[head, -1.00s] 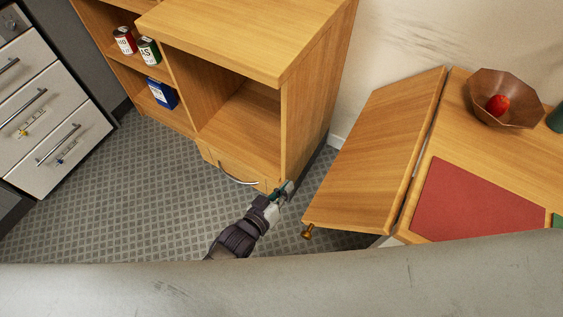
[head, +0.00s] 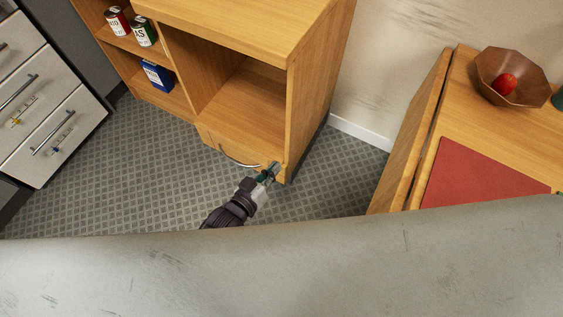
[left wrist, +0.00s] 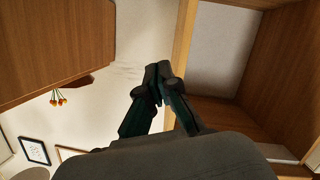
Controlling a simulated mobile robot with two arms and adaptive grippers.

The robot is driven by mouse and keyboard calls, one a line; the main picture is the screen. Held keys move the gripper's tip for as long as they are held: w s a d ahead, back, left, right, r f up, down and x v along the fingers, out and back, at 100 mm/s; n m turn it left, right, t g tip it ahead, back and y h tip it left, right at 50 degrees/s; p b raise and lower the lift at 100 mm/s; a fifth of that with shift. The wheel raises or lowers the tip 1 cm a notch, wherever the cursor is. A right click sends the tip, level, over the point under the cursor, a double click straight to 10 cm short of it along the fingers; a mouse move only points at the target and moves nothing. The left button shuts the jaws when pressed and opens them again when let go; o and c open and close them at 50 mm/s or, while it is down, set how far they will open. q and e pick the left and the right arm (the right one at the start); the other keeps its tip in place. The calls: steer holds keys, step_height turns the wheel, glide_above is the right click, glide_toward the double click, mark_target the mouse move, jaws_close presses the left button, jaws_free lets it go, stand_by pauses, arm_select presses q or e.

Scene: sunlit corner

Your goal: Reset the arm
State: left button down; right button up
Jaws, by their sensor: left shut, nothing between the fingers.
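My left gripper (head: 271,171) is in front of the lower right corner of the wooden cabinet (head: 225,20), close to the curved handle of its low drawer (head: 225,148). I cannot tell whether it touches the cabinet. In the left wrist view the left gripper's fingers (left wrist: 158,78) are together and hold nothing. The cabinet's side and opening show to their right. My right gripper is not in view.
A wooden table with a hanging leaf (head: 418,125) stands at the right. It bears a red mat (head: 480,175) and a wooden bowl (head: 528,90) with a red fruit (head: 504,84). Cans (head: 143,32) and a blue box (head: 157,77) sit on shelves. White drawers (head: 50,125) stand left. Patterned floor between is clear.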

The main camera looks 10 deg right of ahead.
arm_select(q)
steer(key=f+v, duration=0.1)
steer(key=v, duration=0.6)
steer(key=shift+s+a, duration=0.3)
steer(key=shift+a, duration=0.2)
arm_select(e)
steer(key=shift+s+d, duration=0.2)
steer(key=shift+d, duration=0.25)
arm_select(q)
steer(key=shift+f, duration=0.25)
steer(key=s+a+f+g+y+p, duration=0.2)
steer(key=s+a+f+y, duration=0.1)
steer(key=a+f, duration=0.4)
steer(key=s+a+f+g+y+p, duration=0.1)
steer(key=s+a+f+g+y, duration=0.15)
steer(key=a+f, duration=0.45)
steer(key=s+a+f+g+y+p, duration=0.1)
steer(key=s+a+f+g+y, duration=0.1)
steer(key=s+f, duration=0.4)
steer(key=s+a+f+g+y+p, duration=0.1)
steer(key=s+f+g, duration=0.3)
steer(key=s, duration=1.3)
steer(key=shift+s+a+f+n+y, duration=0.3)
steer(key=shift+a+f+y, duration=0.25)
steer(key=shift+a+f, duration=0.35)
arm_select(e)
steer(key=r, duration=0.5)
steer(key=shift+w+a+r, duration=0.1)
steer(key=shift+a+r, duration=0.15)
